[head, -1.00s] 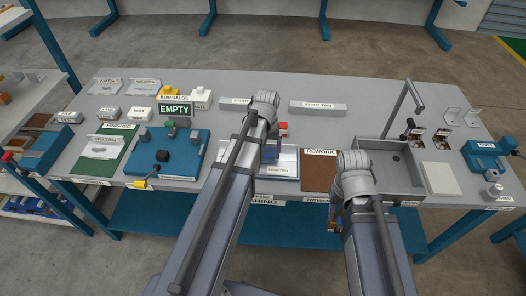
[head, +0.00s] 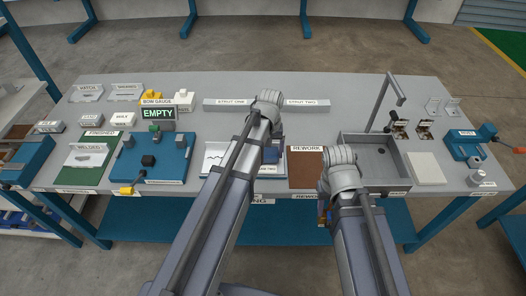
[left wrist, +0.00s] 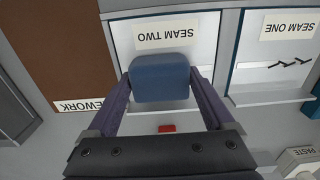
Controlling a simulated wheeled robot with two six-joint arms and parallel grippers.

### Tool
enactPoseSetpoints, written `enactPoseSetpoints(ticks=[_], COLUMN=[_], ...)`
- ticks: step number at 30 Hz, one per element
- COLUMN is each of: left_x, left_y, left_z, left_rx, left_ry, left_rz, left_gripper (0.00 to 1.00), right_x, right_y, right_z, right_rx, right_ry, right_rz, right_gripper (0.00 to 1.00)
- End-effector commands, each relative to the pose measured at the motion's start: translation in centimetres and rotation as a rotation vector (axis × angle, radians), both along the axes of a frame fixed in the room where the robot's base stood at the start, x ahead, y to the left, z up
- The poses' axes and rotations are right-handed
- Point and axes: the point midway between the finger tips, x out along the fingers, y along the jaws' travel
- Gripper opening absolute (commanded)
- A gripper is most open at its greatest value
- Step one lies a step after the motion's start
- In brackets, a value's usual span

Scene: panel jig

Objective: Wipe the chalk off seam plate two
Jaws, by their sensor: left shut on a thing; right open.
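My left gripper (left wrist: 160,85) is shut on a blue block (left wrist: 160,78), held over the seam two plate (left wrist: 205,50). The plate is pale, with a SEAM TWO label, and its visible part shows no marks; the block and fingers hide some of it. I cannot tell if the block touches the plate. In the head view the block (head: 271,155) shows beside my left arm, which hides much of the plate (head: 279,169). My right gripper (head: 325,216) is open, low at the table's front edge, mostly hidden by its arm.
The seam one plate (left wrist: 272,75), with dark marks, lies beside it. A brown REWORK mat (head: 305,172) and a grey sink (head: 350,150) with a tap are to the right. A blue fixture (head: 190,150) is to the left. Struts (head: 245,107) lie behind.

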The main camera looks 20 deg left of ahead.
Motion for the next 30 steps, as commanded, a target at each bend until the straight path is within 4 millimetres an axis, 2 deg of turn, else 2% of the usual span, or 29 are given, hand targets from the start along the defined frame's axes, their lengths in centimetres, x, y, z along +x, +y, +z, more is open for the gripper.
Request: enactPoseSetpoints(ticks=[11, 30], left_x=[0.1, 0.1], left_y=[-0.4, -0.2], left_z=[0.1, 5.9], left_rx=[-0.007, -0.003], left_ry=[-0.002, -0.001], left_rz=[-0.002, -0.001], left_gripper=[0.42, 0.42], right_x=[0.0, 0.0], right_y=[0.0, 0.0], right_z=[0.1, 5.9], right_rx=[0.0, 0.0], right_ry=[0.0, 0.0], right_rz=[0.0, 0.0], right_gripper=[0.5, 0.5])
